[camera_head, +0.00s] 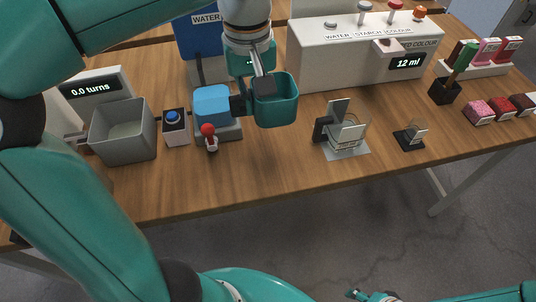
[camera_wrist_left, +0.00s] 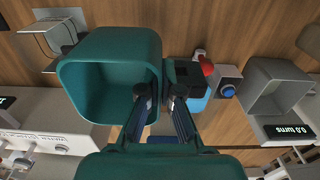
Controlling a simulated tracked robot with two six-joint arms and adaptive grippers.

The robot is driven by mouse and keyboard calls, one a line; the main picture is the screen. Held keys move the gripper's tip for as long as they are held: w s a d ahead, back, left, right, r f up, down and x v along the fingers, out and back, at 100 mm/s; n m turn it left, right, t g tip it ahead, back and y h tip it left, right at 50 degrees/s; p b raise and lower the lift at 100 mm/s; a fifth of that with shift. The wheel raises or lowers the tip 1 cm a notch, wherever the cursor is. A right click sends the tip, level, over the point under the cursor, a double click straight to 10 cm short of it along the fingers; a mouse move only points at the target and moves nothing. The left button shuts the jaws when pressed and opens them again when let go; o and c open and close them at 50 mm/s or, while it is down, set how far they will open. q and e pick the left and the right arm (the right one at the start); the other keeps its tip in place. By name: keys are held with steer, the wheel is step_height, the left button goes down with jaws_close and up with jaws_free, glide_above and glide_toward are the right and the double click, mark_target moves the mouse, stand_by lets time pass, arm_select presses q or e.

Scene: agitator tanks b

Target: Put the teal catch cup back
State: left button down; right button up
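The teal catch cup (camera_head: 277,108) is an open square cup with a black grip block (camera_head: 240,104) on its left side. It appears held above the wooden table, roughly upright. My left gripper (camera_head: 263,84) reaches down from above at the cup's left side. In the left wrist view the cup (camera_wrist_left: 95,90) is large and looks empty, and the gripper's two dark fingers (camera_wrist_left: 160,92) sit at its wall beside the black block. The exact finger contact is partly hidden.
A blue block on a grey base (camera_head: 212,105) with a red-knobbed lever (camera_head: 208,132) stands just left of the cup. Further left are a blue button box (camera_head: 175,127) and a grey bin (camera_head: 122,130). A clear beaker (camera_head: 346,132) stands right. The white dispenser (camera_head: 340,55) is behind.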

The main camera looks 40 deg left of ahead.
mark_target(256, 169)
arm_select(q)
step_height(256, 169, down, 18)
steer(key=shift+s+a+f+b, duration=0.1)
steer(key=shift+f+b, duration=0.05)
steer(key=shift+b, duration=1.05)
steer(key=shift+f, duration=0.2)
steer(key=c, duration=1.3)
jaws_free()
steer(key=shift+r, duration=0.1)
steer(key=shift+r, duration=0.15)
step_height(256, 169, up, 12)
steer(key=shift+f+p, duration=0.1)
steer(key=shift+p, duration=0.7)
steer(key=shift+s+a, duration=0.1)
steer(key=shift+s, duration=0.05)
